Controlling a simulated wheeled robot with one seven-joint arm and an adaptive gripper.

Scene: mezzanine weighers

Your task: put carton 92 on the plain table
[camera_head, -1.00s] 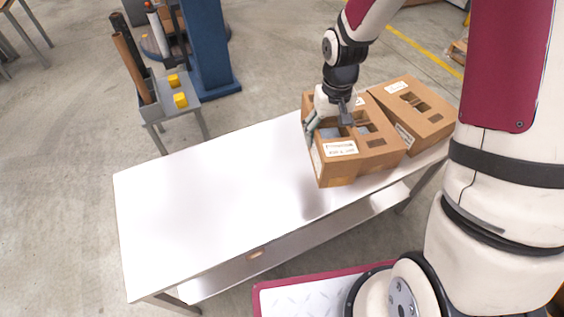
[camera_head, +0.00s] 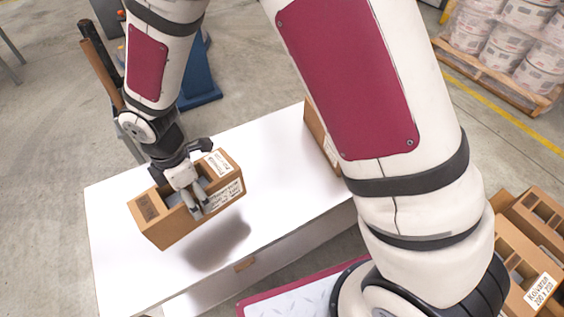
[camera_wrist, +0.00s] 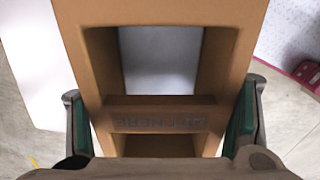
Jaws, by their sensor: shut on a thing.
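A brown open-topped carton (camera_head: 180,228) with white labels hangs tilted in the head view, above the left part of a white-topped table (camera_head: 275,180). A shadow lies on the tabletop below it, apart from the carton. I cannot read its number. My gripper (camera_head: 205,208) is shut on the carton. In the wrist view the carton (camera_wrist: 165,118) fills the middle, with printing on its crossbar, between the green-padded fingers of my gripper (camera_wrist: 160,122).
Another brown carton (camera_head: 318,132) stands on the table's right part, mostly hidden by my arm. Several open cartons (camera_head: 520,248) are at the lower right. A wrapped pallet of white buckets (camera_head: 505,45) stands on the floor at the upper right. The tabletop between the cartons is clear.

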